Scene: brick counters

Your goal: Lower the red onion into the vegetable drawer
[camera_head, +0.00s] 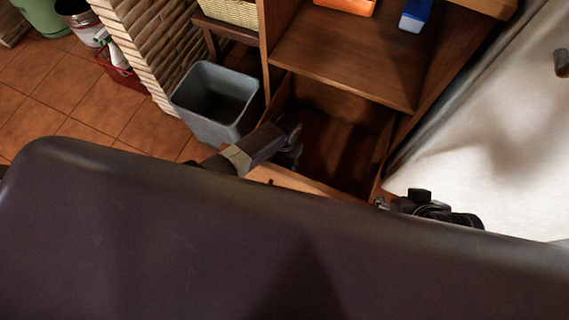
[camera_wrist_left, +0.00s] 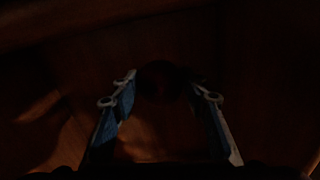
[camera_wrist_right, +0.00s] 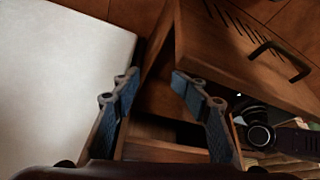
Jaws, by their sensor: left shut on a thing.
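The vegetable drawer is the open wooden drawer (camera_head: 318,187) below the shelf in the head view; its inside is in deep shadow. My left gripper (camera_head: 291,146) reaches in over it from the left. In the dark left wrist view, my left gripper (camera_wrist_left: 161,88) is shut on a dark round thing, the red onion (camera_wrist_left: 160,77), between its fingertips. Its colour barely shows, and I cannot tell whether it touches the drawer floor. My right gripper (camera_wrist_right: 155,78) is open and empty. It also shows at the right of the drawer in the head view.
A wooden shelf (camera_head: 345,62) overhangs the back of the drawer, with an orange thing (camera_head: 347,4) and a blue box (camera_head: 415,15) on it. A grey bin (camera_head: 216,100) stands left of the drawer. A white surface (camera_head: 500,130) lies to the right.

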